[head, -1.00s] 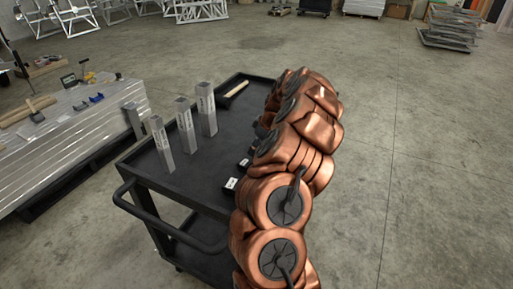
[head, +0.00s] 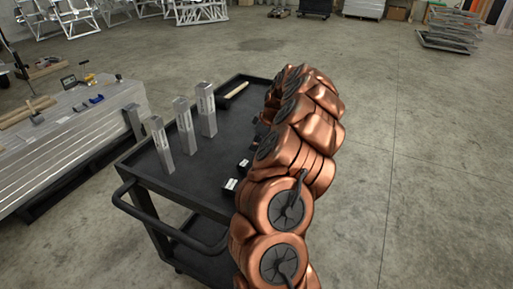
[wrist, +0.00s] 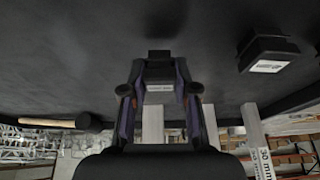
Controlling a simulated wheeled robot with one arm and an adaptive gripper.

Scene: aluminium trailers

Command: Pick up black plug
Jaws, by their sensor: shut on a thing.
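A small black plug (wrist: 160,74) with a white label sits between the fingers of my gripper (wrist: 160,92) in the wrist view. The gripper is shut on it. The dark plug against the dark cart top makes it hard to tell whether it touches the surface. Another black plug (wrist: 267,52) with a white label stands to the right, apart from the gripper. In the head view two black plugs (head: 231,184) (head: 245,163) show on the cart, left of my copper arm. My gripper is mostly hidden behind the arm there.
The black cart (head: 205,170) carries three upright square aluminium tubes (head: 185,126) and a wooden-handled tool (head: 237,89) near its far edge. A stack of aluminium profiles (head: 70,135) with tools on it stands to the left.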

